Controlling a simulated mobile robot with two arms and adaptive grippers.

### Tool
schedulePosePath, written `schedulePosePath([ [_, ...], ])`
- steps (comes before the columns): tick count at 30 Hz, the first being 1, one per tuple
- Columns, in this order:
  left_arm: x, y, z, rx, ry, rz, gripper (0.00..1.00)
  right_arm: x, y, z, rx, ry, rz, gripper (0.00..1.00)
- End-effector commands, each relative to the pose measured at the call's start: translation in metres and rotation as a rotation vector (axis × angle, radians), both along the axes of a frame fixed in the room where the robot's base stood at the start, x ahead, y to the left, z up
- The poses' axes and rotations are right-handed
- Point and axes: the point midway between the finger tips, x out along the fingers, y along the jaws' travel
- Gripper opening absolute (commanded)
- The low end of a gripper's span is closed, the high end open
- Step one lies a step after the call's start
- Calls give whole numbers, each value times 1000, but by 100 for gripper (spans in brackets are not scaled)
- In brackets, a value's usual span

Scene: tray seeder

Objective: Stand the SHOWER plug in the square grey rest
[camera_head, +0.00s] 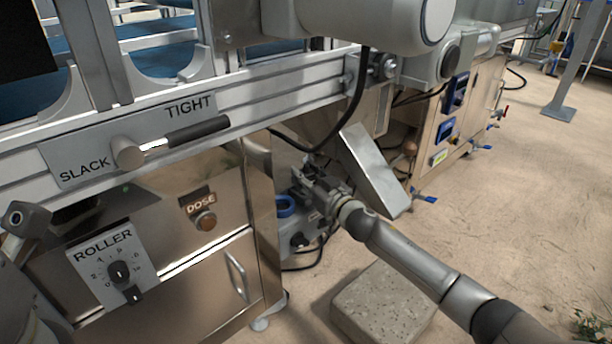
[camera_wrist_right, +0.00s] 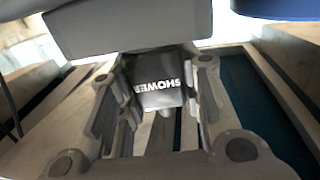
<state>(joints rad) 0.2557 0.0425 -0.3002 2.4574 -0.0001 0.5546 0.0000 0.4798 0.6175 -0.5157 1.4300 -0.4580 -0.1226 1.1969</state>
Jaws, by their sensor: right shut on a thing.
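My right gripper (camera_head: 308,182) reaches in beside the steel cabinet, low under the machine's rail. In the right wrist view, the dark SHOWER plug (camera_wrist_right: 157,85) sits between the two fingers of this gripper (camera_wrist_right: 158,110), its lettering upside down. The gripper is shut on it. In the head view the plug is too small and hidden to make out. I cannot pick out the square grey rest for certain in either view. A grey part of what may be my left arm (camera_head: 22,305) shows at the left edge; its finger opening cannot be read.
A blue ring socket (camera_head: 286,204) is just left of my right gripper. A slanted metal plate (camera_head: 372,170) stands close to its right. A black cable (camera_head: 345,125) hangs above. A concrete block (camera_head: 385,300) lies on the floor under my forearm. Open floor is to the right.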

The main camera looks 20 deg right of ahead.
Motion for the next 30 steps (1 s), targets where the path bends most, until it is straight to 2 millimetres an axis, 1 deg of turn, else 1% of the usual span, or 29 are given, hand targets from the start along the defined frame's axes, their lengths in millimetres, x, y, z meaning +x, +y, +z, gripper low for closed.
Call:
schedulePosePath([
  [8,-1,0,1,2,-8,1,40,0,0,-5,0,0,0,5],
  [9,-1,-1,2,3,-8,1,40,0,0,-4,0,0,0,37],
  [14,-1,-1,2,2,-8,1,40,0,0,-4,0,0,0,57],
  [25,-4,1,3,-3,-15,0,40,-2,-1,-6,0,2,0,58],
  [28,-3,1,3,-2,-13,1,40,-10,-3,-7,-2,4,-1,58],
  [30,-3,0,3,-2,-12,1,40,-18,-5,-7,-1,4,-1,58],
])
